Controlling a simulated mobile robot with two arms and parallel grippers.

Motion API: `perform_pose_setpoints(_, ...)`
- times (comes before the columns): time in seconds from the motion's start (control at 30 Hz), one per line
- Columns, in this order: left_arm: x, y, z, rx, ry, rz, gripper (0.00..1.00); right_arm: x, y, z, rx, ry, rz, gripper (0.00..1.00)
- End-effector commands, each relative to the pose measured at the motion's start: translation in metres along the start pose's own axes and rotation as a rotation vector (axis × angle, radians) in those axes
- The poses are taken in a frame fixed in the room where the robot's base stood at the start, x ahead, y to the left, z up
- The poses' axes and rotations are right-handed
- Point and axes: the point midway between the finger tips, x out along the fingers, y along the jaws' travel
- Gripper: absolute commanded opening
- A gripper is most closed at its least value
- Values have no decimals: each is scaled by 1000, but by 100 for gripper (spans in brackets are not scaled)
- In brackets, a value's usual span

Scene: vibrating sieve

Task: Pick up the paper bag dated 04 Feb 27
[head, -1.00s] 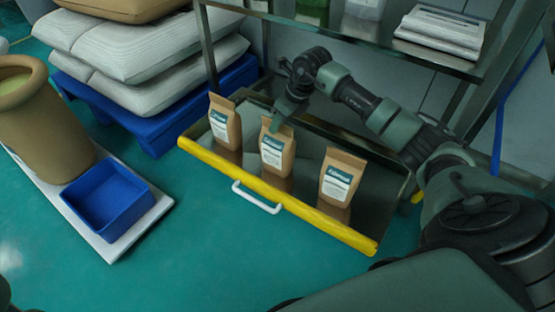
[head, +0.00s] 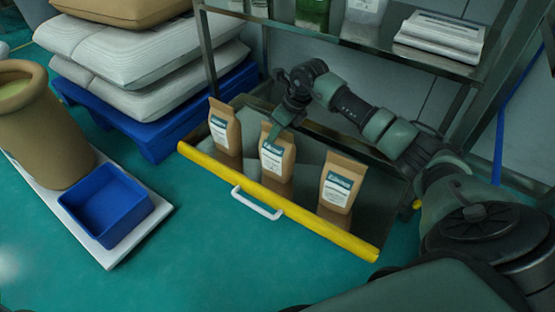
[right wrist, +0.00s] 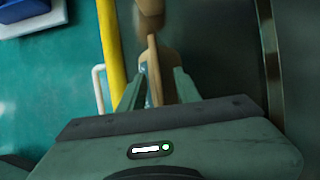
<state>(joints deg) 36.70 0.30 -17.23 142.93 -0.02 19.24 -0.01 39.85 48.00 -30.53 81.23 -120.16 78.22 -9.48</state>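Three brown paper bags with white and teal labels stand upright in a row in the open drawer (head: 310,219): a left bag (head: 224,126), a middle bag (head: 277,156) and a right bag (head: 341,184). The dates are too small to read. My right gripper (head: 271,131) is at the top of the middle bag, reaching down from behind. In the right wrist view my right gripper's fingers (right wrist: 160,72) are apart, one on either side of a bag (right wrist: 169,63); firm contact does not show. My left gripper is not in view.
The drawer has a yellow front edge (head: 310,218) and a white handle (head: 257,203). A metal shelf (head: 345,42) with stacked papers (head: 440,36) hangs above. Sacks (head: 130,85) lie on a blue pallet (head: 150,128) at left, near a blue bin (head: 105,205).

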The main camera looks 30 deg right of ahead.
Motion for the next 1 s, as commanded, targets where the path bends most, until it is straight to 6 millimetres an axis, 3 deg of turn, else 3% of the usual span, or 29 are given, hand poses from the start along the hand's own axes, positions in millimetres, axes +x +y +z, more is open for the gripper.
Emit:
perform_pose_setpoints(0.2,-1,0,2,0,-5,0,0,0,0,0,0,0,0,33)
perform_pose_setpoints(0.3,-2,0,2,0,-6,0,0,0,0,0,0,0,0,5)
perform_pose_setpoints(0.33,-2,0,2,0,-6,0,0,0,0,0,0,0,0,0)
perform_pose_setpoints(1.0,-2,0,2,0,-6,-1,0,0,0,0,0,0,0,0)
